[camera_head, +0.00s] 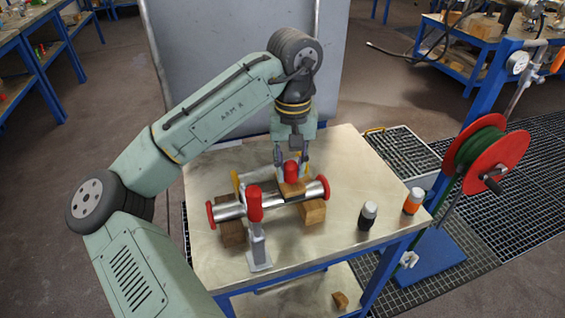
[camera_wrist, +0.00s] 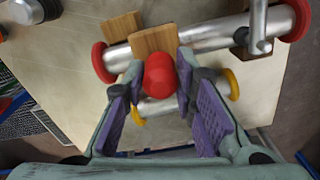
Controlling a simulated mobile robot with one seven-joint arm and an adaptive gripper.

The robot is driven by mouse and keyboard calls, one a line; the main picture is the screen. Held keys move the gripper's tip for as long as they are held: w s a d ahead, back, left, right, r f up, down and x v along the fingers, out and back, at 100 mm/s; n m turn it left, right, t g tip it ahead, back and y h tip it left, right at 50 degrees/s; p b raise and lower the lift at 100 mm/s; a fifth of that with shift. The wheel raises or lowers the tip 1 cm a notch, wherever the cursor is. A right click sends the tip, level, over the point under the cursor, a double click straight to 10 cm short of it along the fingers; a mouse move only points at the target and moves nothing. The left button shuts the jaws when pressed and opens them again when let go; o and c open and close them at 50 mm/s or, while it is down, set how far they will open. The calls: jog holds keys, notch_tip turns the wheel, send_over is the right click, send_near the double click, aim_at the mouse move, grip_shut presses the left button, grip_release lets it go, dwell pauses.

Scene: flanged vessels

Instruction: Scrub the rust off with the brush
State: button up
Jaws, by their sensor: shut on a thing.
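A metal pipe with red flanged ends (camera_head: 230,210) lies on the table across wooden blocks; it also shows in the wrist view (camera_wrist: 205,38). My gripper (camera_head: 292,164) is above the pipe, right of its middle. It is shut on the red knob of a brush with a wooden body (camera_head: 292,188). The knob and wood show between my fingers in the wrist view (camera_wrist: 155,42). The wooden body is at the top of the pipe; the bristles are hidden, so I cannot tell whether they touch. I cannot make out rust at this size.
A grey clamp with a red handle (camera_head: 258,248) stands at the pipe's front. A second metal piece with yellow ends (camera_wrist: 232,84) lies behind the pipe. The table's right rear is clear.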

jog(key=shift+s+a+r, duration=0.1)
jog(key=shift+s+a, duration=0.15)
jog(key=shift+a, duration=0.5)
jog(key=shift+s+a+r, duration=0.1)
jog(key=shift+s+a, duration=0.1)
jog(key=shift+a, duration=0.5)
jog(key=shift+s+a+f, duration=0.1)
jog(key=shift+s+a, duration=0.15)
jog(key=shift+a, duration=0.45)
jog(key=shift+s+a+f, duration=0.1)
jog(key=shift+s+a, duration=0.1)
jog(key=shift+a, duration=0.5)
jog(key=shift+w+d+r, duration=0.1)
jog(key=shift+w+d, duration=0.1)
jog(key=shift+d, duration=0.45)
jog(key=shift+w+d+f, duration=0.1)
jog(key=shift+w+d, duration=0.15)
jog(key=shift+d, duration=0.35)
jog(key=shift+w+d+r, duration=0.1)
jog(key=shift+w+d, duration=0.1)
jog(key=shift+d, duration=0.45)
jog(key=shift+s+a, duration=0.2)
jog(key=shift+a, duration=0.35)
jog(key=shift+s+a, duration=0.2)
jog(key=shift+a, duration=0.3)
